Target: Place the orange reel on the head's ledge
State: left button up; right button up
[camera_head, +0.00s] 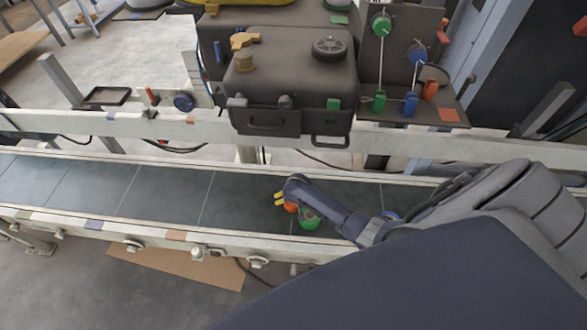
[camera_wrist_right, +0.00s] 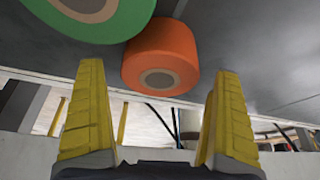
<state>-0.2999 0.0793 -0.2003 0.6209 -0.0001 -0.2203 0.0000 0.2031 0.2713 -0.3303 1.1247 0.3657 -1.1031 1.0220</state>
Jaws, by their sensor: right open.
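The orange reel (camera_head: 291,208) lies on the dark conveyor belt beside a green reel (camera_head: 309,222). In the right wrist view the orange reel (camera_wrist_right: 160,58) is just beyond the yellow fingertips of my open right gripper (camera_wrist_right: 158,85), between them in the picture; contact is not visible. The green reel (camera_wrist_right: 95,15) is at its upper left. In the head view my right gripper (camera_head: 279,198) is low over the belt, partly hiding both reels. The head is the dark box (camera_head: 290,85); a dark shelf (camera_head: 400,116) with an orange patch stands beside it, possibly the ledge. My left gripper is out of view.
A blue item (camera_head: 391,215) shows on the belt behind my right arm. A white rail (camera_head: 160,125) runs between belt and head. Green, blue and orange parts stand on the shelf, under hanging green (camera_head: 381,23) and blue (camera_head: 417,53) reels. The belt's left is clear.

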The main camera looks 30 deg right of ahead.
jog(key=shift+w+f, duration=0.15)
jog(key=shift+f, duration=0.3)
jog(key=shift+c, duration=0.4)
jog(key=c, duration=1.3)
